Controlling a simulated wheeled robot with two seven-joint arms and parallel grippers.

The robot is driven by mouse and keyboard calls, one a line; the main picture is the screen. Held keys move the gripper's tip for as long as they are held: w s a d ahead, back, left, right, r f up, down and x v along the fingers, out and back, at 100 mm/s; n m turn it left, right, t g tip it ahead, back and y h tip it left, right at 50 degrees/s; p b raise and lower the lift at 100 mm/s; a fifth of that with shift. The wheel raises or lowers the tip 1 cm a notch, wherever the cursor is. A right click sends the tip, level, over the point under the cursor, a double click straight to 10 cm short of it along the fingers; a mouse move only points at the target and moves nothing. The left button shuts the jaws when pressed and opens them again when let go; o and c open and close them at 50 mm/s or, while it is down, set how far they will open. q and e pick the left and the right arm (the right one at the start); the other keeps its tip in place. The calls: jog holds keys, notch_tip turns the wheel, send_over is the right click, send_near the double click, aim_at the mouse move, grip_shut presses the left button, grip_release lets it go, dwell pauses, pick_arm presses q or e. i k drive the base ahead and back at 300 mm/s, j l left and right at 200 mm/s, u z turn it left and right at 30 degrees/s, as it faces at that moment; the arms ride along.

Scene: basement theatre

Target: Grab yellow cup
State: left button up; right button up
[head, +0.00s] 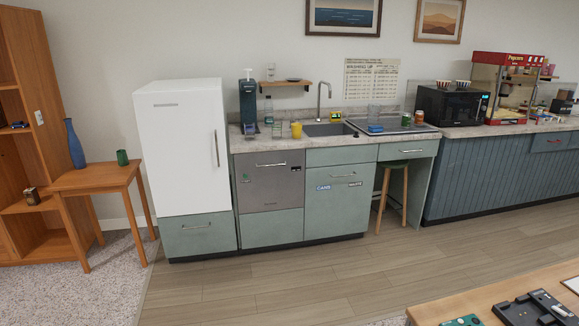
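The yellow cup (296,130) stands upright on the grey counter (262,142), left of the sink (329,129) and right of a clear glass. It is small in the head view, across the room from me. Neither of my grippers shows in this view.
A white fridge (181,150) stands left of the counter. A wooden side table (98,178) holds a blue vase (75,145) and a green cup (122,157). A stool (393,184) stands under the counter. A low wooden table (440,309) is at the bottom right. The wood floor (270,280) between is clear.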

aim_at(296, 128)
jog(key=i, duration=2.6)
jog(key=i+u, duration=0.2)
jog(key=i, duration=0.25)
jog(key=i+l+u, duration=0.25)
jog(key=i, duration=0.15)
jog(key=i+l+u, duration=0.2)
jog(key=i, duration=0.25)
jog(key=i+l+u, duration=0.2)
jog(key=i, duration=0.2)
